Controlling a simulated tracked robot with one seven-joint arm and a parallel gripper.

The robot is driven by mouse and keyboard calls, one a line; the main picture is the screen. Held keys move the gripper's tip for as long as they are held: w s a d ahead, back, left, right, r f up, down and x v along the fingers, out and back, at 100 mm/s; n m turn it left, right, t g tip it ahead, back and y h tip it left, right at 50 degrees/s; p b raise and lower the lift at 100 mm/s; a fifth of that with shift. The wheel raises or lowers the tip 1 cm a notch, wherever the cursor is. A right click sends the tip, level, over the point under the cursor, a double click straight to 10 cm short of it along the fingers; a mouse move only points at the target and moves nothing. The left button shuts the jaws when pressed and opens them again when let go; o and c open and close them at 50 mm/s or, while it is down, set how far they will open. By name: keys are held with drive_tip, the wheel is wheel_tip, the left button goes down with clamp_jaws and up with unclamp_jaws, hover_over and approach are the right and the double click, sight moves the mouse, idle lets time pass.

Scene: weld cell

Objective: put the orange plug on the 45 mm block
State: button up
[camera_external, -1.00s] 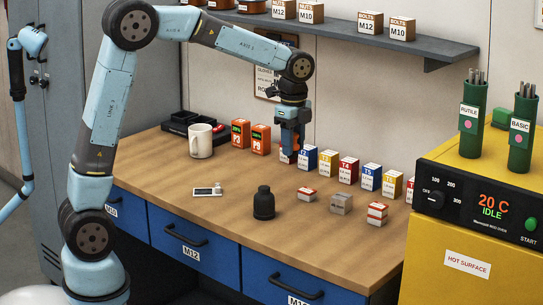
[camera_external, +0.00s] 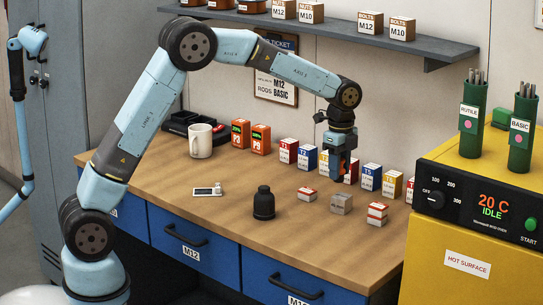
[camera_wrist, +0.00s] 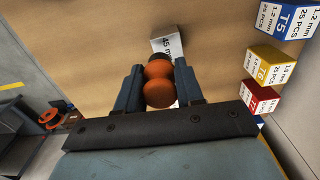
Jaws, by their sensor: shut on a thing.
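The orange plug, round with a waist, is held between the fingers of my gripper (camera_external: 341,176); the plug (camera_wrist: 158,88) shows clearly in the wrist view, and only a bit of orange shows in the external view. My gripper is shut on it and points down above the bench, in front of the row of small boxes. The 45 mm block is the grey block (camera_external: 341,204), a little below my gripper in the external view. In the wrist view the block's labelled face (camera_wrist: 172,45) shows just beyond the plug, which partly hides it. Plug and block look apart.
Red-and-white blocks (camera_external: 306,194) (camera_external: 377,214) stand on either side of the grey block. Labelled boxes (camera_external: 371,178) line the back. The front-left bench is mostly clear.

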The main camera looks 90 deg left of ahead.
drive_tip(key=shift+w+a+f, duration=0.15)
drive_tip(key=shift+w+f, duration=0.3)
drive_tip(key=shift+f, duration=0.15)
drive_tip(key=shift+w+f, duration=0.15)
drive_tip(key=shift+f, duration=1.5)
drive_tip(key=o, duration=1)
drive_tip(key=shift+f, duration=0.1)
